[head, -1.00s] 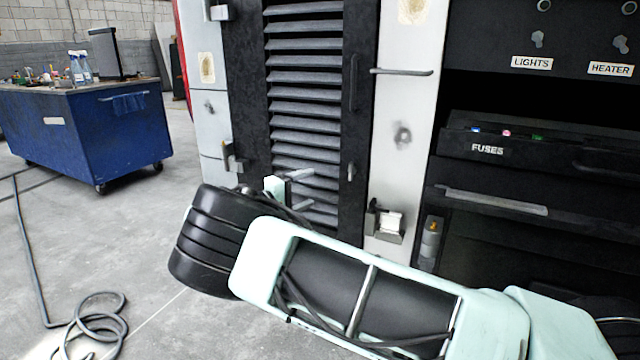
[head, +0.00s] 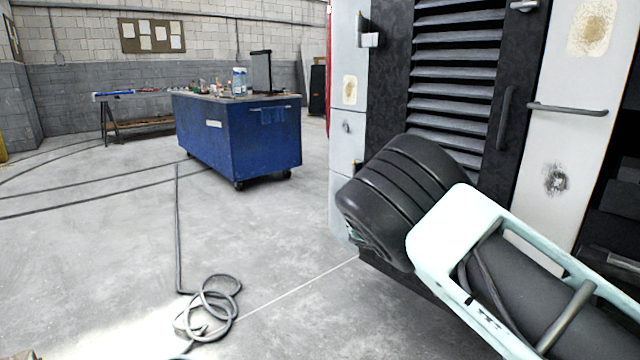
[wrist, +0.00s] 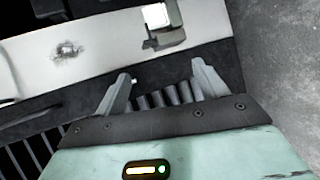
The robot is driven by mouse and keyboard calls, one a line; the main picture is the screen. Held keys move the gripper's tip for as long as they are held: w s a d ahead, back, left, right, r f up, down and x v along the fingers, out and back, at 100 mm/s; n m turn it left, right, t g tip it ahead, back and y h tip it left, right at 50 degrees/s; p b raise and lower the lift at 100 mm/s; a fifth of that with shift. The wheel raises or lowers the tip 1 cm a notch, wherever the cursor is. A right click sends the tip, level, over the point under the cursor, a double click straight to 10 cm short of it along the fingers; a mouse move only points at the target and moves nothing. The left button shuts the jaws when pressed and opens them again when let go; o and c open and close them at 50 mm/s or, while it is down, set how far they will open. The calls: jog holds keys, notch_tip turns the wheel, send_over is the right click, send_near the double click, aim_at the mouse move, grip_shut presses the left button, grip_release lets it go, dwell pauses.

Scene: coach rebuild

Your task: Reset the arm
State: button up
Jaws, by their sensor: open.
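My gripper (wrist: 162,88) shows in the wrist view with its two grey fingers spread apart and nothing between them. Beyond the fingers are the dark slats of the louvred door (wrist: 165,97) and a pale panel (wrist: 120,45) with a metal latch (wrist: 163,22). In the head view my pale green and black arm crosses the lower right, in front of the louvred door (head: 456,90). The gripper's fingers are hidden there behind the arm.
A blue workbench on casters (head: 240,140) with bottles and tools on top stands at the back left. A coiled hose (head: 212,305) lies on the floor at lower left. A handle bar (head: 567,109) juts from the white panel at right. The grey floor between is largely clear.

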jog(key=s+a+n+g+y, duration=0.1)
jog(key=s+a+y, duration=0.4)
jog(key=s, duration=0.4)
jog(key=s+a+g+y, duration=0.2)
jog(key=s+a+y, duration=0.25)
jog(key=s, duration=0.35)
jog(key=s+a+r+n+t+y, duration=0.1)
jog(key=s+a+r+n+y, duration=0.2)
jog(key=s, duration=0.9)
jog(key=s+a+r+n+y, duration=0.15)
jog(key=s+a+r, duration=0.25)
jog(key=s, duration=0.7)
notch_tip(320, 180, up, 21)
jog(key=p, duration=2.1)
jog(key=shift+a, duration=0.15)
